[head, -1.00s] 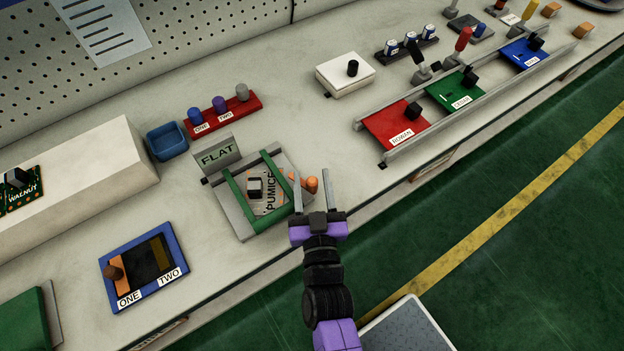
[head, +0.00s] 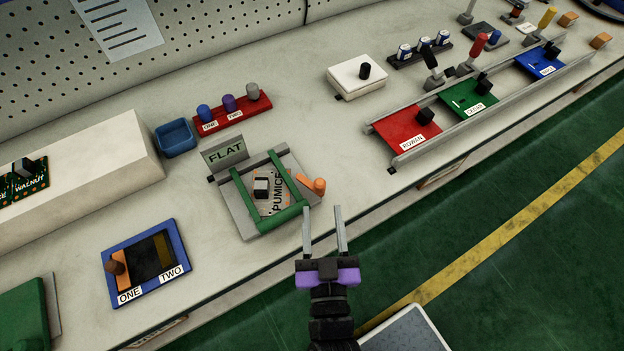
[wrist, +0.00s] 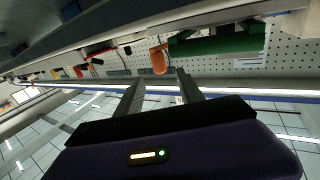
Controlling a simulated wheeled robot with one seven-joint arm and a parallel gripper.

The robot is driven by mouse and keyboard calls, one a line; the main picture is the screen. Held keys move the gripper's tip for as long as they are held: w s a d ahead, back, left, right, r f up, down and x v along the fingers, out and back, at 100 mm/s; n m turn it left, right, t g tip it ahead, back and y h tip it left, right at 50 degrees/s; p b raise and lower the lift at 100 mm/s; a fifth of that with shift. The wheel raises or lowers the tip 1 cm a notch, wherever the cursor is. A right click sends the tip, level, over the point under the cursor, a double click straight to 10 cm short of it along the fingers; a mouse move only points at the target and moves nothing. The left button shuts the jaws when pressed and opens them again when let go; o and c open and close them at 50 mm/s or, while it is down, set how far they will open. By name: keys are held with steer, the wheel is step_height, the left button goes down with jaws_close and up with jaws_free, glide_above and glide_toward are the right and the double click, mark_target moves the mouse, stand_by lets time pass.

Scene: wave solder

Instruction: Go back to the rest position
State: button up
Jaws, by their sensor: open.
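The gripper and the knob are apart. In the wrist view the open fingers (wrist: 158,90) show with nothing between them, and the orange knob (wrist: 159,60) is beyond them.
The bench (head: 290,115) carries a blue bin (head: 176,137), a red rack (head: 233,116), a ONE/TWO tray (head: 183,245) and rails (head: 480,120) with red, green and blue boards. Floor (head: 520,230) to the right is clear.

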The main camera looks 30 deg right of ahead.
steer(key=shift+f, duration=0.1)
steer(key=s+d+r+n+y, duration=0.2)
steer(key=s+r+y, duration=0.2)
steer(key=s, duration=0.5)
steer(key=s+d+r+n+g+y, duration=0.1)
steer(key=s+d+r+n+y, duration=0.2)
steer(key=s, duration=0.6)
steer(key=shift+r+y, duration=0.4)
steer(key=shift+r, duration=0.1)
